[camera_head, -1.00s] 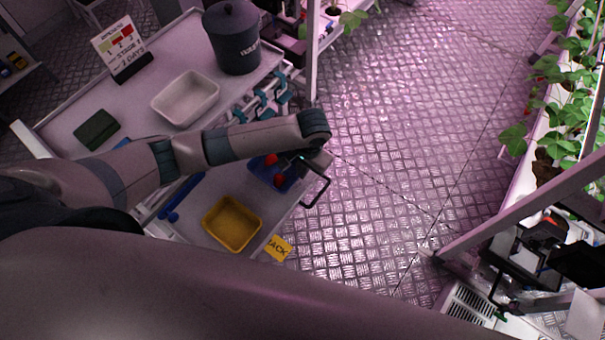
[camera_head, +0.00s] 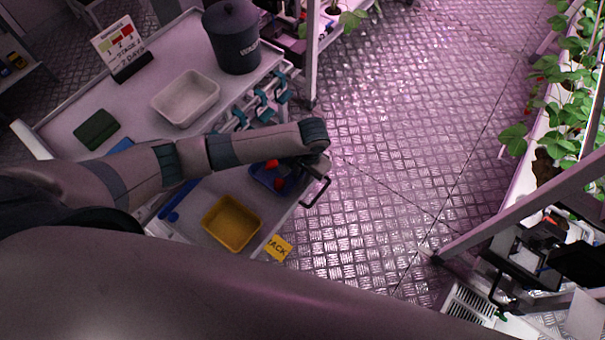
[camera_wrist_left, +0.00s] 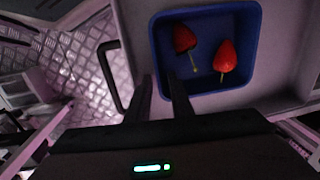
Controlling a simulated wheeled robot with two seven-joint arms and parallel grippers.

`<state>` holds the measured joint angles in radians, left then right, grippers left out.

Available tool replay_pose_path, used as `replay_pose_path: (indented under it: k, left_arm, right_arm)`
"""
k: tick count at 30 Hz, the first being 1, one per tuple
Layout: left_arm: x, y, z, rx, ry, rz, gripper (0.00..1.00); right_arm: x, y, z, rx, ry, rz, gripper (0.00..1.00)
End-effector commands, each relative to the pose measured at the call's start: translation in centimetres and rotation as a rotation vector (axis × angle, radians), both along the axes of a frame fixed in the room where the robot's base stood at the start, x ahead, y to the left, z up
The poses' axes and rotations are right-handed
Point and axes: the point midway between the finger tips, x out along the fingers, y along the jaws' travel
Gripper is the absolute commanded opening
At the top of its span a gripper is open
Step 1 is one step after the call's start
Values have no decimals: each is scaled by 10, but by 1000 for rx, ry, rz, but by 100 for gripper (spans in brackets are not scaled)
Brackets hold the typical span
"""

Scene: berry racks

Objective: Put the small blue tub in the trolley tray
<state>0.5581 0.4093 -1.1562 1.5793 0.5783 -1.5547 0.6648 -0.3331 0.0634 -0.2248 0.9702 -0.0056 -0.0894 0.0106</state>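The small blue tub (camera_head: 264,183) holds two red strawberries and stands on the light trolley tray (camera_head: 205,190), behind the yellow tub. In the left wrist view the blue tub (camera_wrist_left: 205,52) fills the upper middle, with both strawberries lying inside. My left gripper (camera_wrist_left: 158,78) is open, its two dark fingers apart at the tub's near left corner. One finger lies outside the tub and the other overlaps its rim; I cannot tell whether they touch it. In the head view my left wrist hides part of the tub. My right gripper is not visible.
A yellow tub (camera_head: 232,223) stands on the tray's near end. A black handle (camera_head: 318,192) juts from its right edge. The metal floor to the right is open.

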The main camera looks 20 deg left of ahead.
Motion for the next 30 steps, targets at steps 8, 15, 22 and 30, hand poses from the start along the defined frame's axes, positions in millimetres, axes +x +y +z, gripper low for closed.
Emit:
replay_pose_path:
  k: [8,15,22,30]
  left_arm:
    - [0,-1,9,-1,-1,0,20]
    - [0,-5,41,-2,-3,-1,20]
    - [-2,-10,82,-3,-2,-1,20]
    - [-4,-13,116,-1,-1,0,20]
  right_arm:
    - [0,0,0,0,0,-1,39]
    - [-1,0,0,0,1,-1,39]
    - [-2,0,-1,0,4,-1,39]
    - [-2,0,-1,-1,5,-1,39]
